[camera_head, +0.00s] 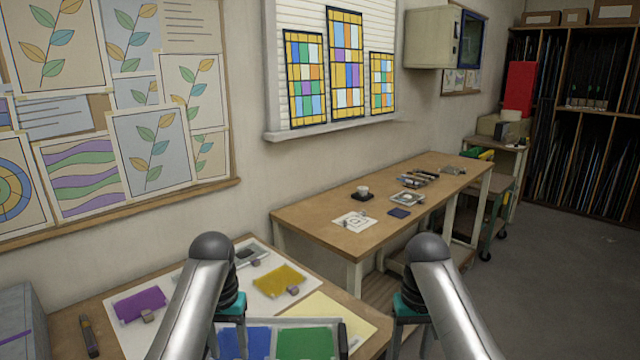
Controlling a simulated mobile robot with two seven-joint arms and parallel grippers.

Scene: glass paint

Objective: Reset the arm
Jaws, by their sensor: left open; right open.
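My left arm comes in from the bottom left. Its gripper (229,345) points down over the near table, open, at the left edge of a tray with blue and green panels. My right arm comes in from the bottom right. Its gripper (410,342) points down, open, near the table's right edge. I see nothing between the fingers of either gripper, though the fingertips are partly cut off by the bottom of the view.
On the near table (70,325) lie a purple piece (140,304), a yellow piece (280,280) and a dark marker-like tool (89,336). A grey box (22,315) stands at the left. A longer workbench (300,212) with small items stands behind, right. Open floor lies right.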

